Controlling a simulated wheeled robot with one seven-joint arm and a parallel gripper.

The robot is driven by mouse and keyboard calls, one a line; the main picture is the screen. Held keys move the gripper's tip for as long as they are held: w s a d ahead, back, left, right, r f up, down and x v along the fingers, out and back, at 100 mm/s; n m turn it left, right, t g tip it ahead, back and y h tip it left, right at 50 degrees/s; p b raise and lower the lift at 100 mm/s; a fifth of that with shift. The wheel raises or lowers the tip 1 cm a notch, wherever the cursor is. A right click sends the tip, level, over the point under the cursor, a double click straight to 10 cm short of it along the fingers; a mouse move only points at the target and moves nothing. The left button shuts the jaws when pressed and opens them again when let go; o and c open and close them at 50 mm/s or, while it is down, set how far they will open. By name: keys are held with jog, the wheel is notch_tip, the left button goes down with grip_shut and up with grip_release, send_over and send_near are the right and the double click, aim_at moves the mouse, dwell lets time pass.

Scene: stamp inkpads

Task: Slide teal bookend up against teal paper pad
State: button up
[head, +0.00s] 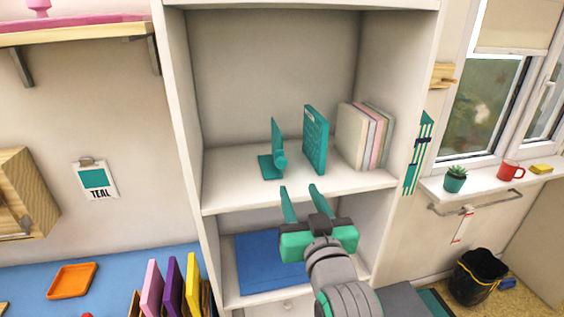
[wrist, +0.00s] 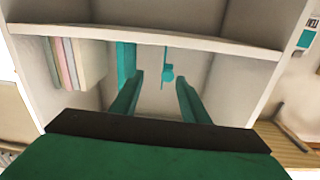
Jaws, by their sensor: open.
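My gripper (head: 299,188) is open and empty, in front of the shelf's front edge and below both.
Several pale books (head: 352,135) stand right of the pad, near the cabinet's right wall. The shelf board (head: 230,195) is bare in front and left of the bookend. A blue mat (head: 262,262) lies in the compartment below. Cabinet side walls bound the space.

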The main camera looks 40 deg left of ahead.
aim_at(282, 163)
jog(key=shift+n+g+y, duration=0.3)
jog(key=shift+n, duration=0.2)
jog(key=w+a, duration=0.2)
jog(key=a, duration=0.1)
jog(key=w+a+r, duration=0.1)
jog(key=w+a, duration=0.1)
jog(key=a, duration=0.1)
jog(key=w+a+r, duration=0.1)
jog(key=w+a, duration=0.1)
jog(key=a, duration=0.1)
jog(key=shift+a+r, duration=0.15)
jog(key=shift+r, duration=0.1)
grip_shut()
